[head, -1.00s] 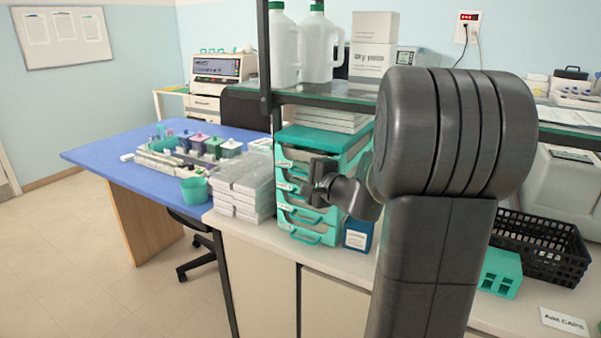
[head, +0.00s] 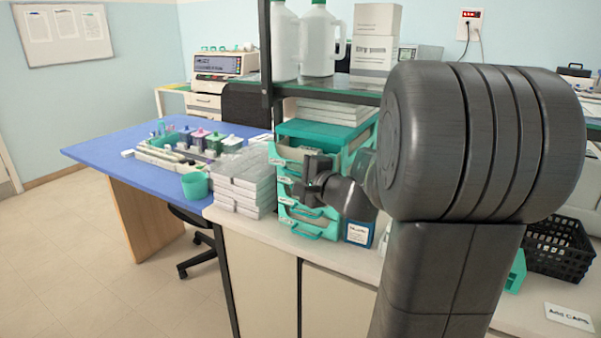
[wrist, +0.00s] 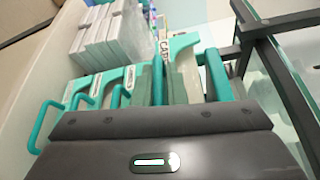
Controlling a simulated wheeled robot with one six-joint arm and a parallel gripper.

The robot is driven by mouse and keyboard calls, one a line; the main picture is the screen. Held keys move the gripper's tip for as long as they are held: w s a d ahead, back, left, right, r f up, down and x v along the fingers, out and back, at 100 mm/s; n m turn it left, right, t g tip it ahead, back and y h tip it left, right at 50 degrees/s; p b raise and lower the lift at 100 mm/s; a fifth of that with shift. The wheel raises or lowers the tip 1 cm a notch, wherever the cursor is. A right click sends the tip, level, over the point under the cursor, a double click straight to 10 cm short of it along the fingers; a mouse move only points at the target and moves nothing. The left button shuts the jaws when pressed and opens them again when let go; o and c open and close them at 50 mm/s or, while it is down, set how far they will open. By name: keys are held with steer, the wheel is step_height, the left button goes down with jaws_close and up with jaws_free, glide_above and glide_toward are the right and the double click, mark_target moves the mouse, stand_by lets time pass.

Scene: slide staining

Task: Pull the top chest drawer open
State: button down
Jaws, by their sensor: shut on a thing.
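The teal drawer chest (head: 325,134) stands on the bench under the shelf, its drawers labelled and fitted with loop handles. The top drawer (head: 279,160) stands a little out beyond the drawers below it.
Stacked white slide boxes (head: 240,185) stand close left of the chest. A blue box (head: 358,233) is at its right. Shelf with white jugs (head: 318,45) is above. A black basket (head: 560,248) is at right. Floor in front left is clear.

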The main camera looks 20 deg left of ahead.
steer(key=s+b, duration=0.3)
steer(key=s, duration=1.1)
steer(key=shift+a+f+b, duration=0.3)
steer(key=shift+a+b, duration=0.1)
steer(key=shift+a, duration=0.05)
steer(key=c, duration=1.5)
jaws_free()
steer(key=shift+c, duration=0.2)
steer(key=shift+r, duration=0.1)
